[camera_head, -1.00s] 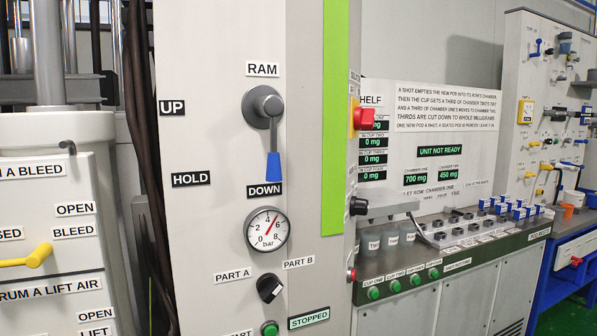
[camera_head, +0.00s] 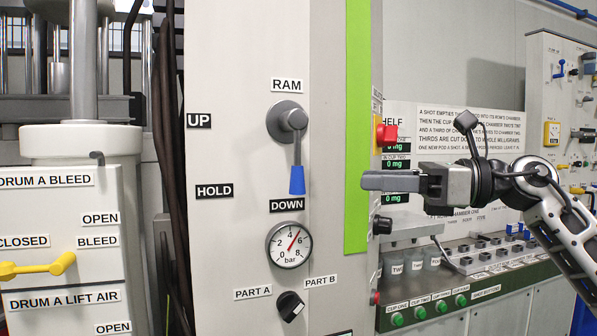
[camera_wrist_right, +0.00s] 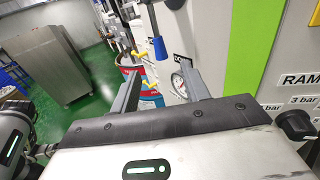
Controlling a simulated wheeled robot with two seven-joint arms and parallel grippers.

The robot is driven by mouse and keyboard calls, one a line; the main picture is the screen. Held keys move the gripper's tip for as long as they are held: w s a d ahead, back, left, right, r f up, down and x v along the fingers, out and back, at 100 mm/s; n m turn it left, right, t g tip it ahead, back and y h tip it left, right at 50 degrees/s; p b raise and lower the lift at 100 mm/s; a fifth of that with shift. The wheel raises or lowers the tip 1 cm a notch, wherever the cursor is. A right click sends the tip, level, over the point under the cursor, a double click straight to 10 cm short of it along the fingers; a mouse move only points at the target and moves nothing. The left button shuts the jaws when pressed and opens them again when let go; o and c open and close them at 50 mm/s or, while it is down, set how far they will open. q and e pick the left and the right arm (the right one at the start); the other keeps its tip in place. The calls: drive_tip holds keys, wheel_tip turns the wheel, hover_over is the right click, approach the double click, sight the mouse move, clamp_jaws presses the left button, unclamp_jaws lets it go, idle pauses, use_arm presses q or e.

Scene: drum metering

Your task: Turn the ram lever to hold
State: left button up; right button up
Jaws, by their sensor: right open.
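The ram lever (camera_head: 297,150) is on the grey panel under the RAM label. Its grey hub is at the top and its blue-tipped handle hangs straight down, at the DOWN label (camera_head: 287,205). The HOLD label (camera_head: 214,191) is to its left, with the UP label (camera_head: 199,121) above that. My right gripper (camera_head: 366,181) is to the right of the lever, in front of the green strip, apart from the lever. In the right wrist view its two fingers (camera_wrist_right: 160,88) are spread with nothing between them; the lever's blue tip (camera_wrist_right: 160,48) shows beyond. My left gripper is not in view.
A pressure gauge (camera_head: 289,245) and a black PART A/PART B knob (camera_head: 290,306) are below the lever. A red button on a yellow box (camera_head: 386,134) is beside the green strip. Yellow drum valve handles (camera_head: 38,266) are at the left.

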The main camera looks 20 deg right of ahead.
sight(304, 176)
drive_tip(key=p+x, duration=0.3)
drive_tip(key=x, duration=0.8)
drive_tip(key=shift+a+r, duration=0.1)
drive_tip(key=shift+a, duration=0.1)
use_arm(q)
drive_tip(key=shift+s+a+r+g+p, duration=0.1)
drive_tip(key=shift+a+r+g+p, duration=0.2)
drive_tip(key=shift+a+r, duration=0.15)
use_arm(e)
drive_tip(key=shift+w+a, duration=0.25)
drive_tip(key=shift+a, duration=0.1)
clamp_jaws()
drive_tip(key=shift+a, duration=0.1)
